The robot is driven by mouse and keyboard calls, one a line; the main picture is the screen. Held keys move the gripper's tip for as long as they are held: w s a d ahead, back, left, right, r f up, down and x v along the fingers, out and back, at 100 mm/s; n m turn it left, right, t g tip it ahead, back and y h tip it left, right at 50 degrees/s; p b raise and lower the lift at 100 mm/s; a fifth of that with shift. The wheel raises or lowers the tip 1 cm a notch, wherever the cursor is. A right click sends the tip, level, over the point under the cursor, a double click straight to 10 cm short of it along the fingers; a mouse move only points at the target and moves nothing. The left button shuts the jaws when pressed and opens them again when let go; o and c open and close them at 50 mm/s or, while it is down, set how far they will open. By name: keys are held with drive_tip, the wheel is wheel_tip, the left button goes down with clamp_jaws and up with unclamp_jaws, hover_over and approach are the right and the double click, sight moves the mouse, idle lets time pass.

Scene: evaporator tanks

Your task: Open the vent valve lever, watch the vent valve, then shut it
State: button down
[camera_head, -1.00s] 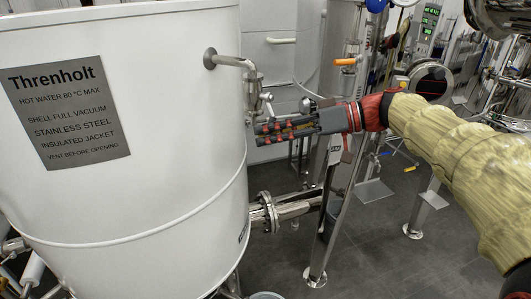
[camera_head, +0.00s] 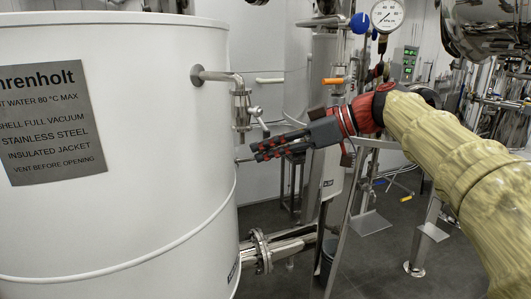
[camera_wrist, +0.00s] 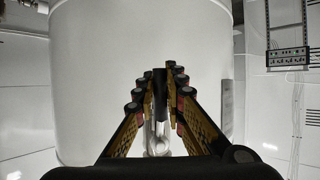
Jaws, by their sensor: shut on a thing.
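The white tank (camera_head: 120,185) with a grey nameplate fills the left of the head view. The vent valve (camera_head: 241,108) is a small steel fitting hanging from a bent pipe (camera_head: 215,76) on the tank's upper right side. My gripper (camera_head: 256,152) is just below and right of the valve, its fingers pointing left toward the tank. In the wrist view, my gripper (camera_wrist: 158,90) is shut around a black lever grip (camera_wrist: 160,92), with shiny metal (camera_wrist: 156,138) below it. In the head view the fingers hide most of the lever. A thin rod shows left of the fingertips.
A steel pipe with a flange (camera_head: 262,250) leaves the tank lower right. A pressure gauge (camera_head: 387,15), a blue knob (camera_head: 360,22) and an orange handle (camera_head: 333,81) are behind my arm. A steel post stands behind the gripper. Grey floor is open at lower right.

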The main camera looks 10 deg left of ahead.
drive_tip(key=shift+f, duration=0.1)
drive_tip(key=c, duration=1.8)
unclamp_jaws()
drive_tip(key=shift+w, duration=0.1)
drive_tip(key=shift+c, duration=0.2)
drive_tip(key=shift+d, duration=0.15)
drive_tip(key=v, duration=1.2)
